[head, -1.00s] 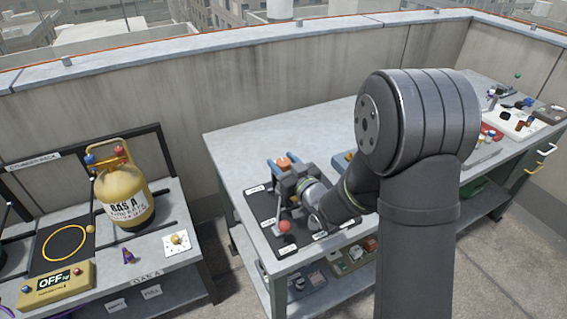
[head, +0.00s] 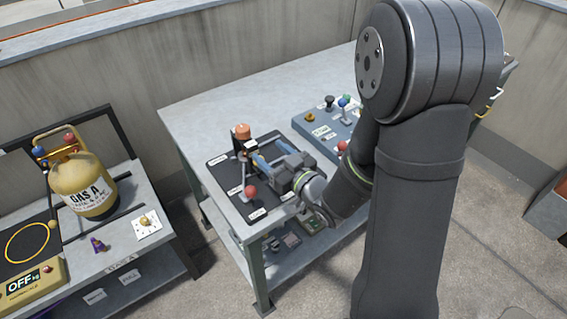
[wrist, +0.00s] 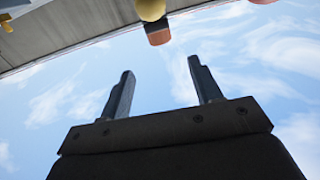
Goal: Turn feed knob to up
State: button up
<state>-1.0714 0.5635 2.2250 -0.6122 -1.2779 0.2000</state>
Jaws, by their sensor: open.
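No label reading "feed" is legible, so I cannot tell for certain which control is the feed knob. On the black panel (head: 222,168) in the head view stand an orange-topped knob (head: 243,131) and a red ball-ended lever (head: 250,191), with small white labels around them. My gripper (head: 253,155) is over this panel, its fingers pointing towards the orange-topped knob side. In the wrist view my gripper (wrist: 160,72) is open and empty between its fingers. An orange block (wrist: 158,35) with a yellow part shows beyond the fingertips, at the top edge.
A blue panel (head: 313,133) with several coloured knobs is to the right, partly behind my arm. A yellow gas cylinder (head: 82,184) and a scale display reading OFF (head: 25,284) are on the left bench. The grey table top (head: 200,110) is clear behind the black panel.

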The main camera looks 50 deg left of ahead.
jog(key=shift+w+d, duration=0.2)
jog(key=shift+d, duration=2.1)
jog(key=w+a+m+t+h, duration=0.1)
jog(key=w+a+t+h, duration=0.2)
jog(key=w+a+h, duration=0.35)
jog(key=w+a+t+h, duration=0.3)
jog(key=w+a, duration=0.4)
jog(key=a, duration=0.5)
notch_tip(320, 180, up, 19)
jog(key=n+g+h, duration=0.1)
jog(key=g+h, duration=0.3)
jog(key=h, duration=0.5)
send_over(243, 128)
jog(key=shift+y, duration=0.25)
notch_tip(243, 128, down, 17)
jog(key=shift+a+f, duration=0.1)
jog(key=shift+f, duration=0.1)
